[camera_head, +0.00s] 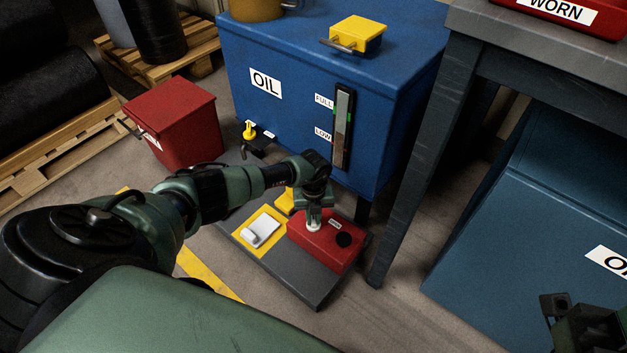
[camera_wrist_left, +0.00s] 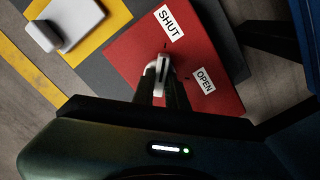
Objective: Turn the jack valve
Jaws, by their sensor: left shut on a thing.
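The red valve block (camera_head: 326,247) sits on a dark grey base plate on the floor, below the blue oil tank. In the left wrist view the block (camera_wrist_left: 125,52) carries a SHUT label (camera_wrist_left: 168,21) and an OPEN label (camera_wrist_left: 205,80). My left gripper (camera_head: 314,226) reaches down onto the block. In the left wrist view its fingers (camera_wrist_left: 162,78) are closed on a small pale valve handle (camera_wrist_left: 151,68). The fingers partly hide the handle, so I cannot tell exactly which way it points. My right gripper (camera_head: 580,328) is partly in view at the lower right corner.
A white pedal (camera_head: 260,231) on a yellow plate lies beside the red block. The blue OIL tank (camera_head: 285,125) stands behind, with a red bin (camera_head: 185,120) left of it. A grey table leg (camera_head: 405,190) stands close at right.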

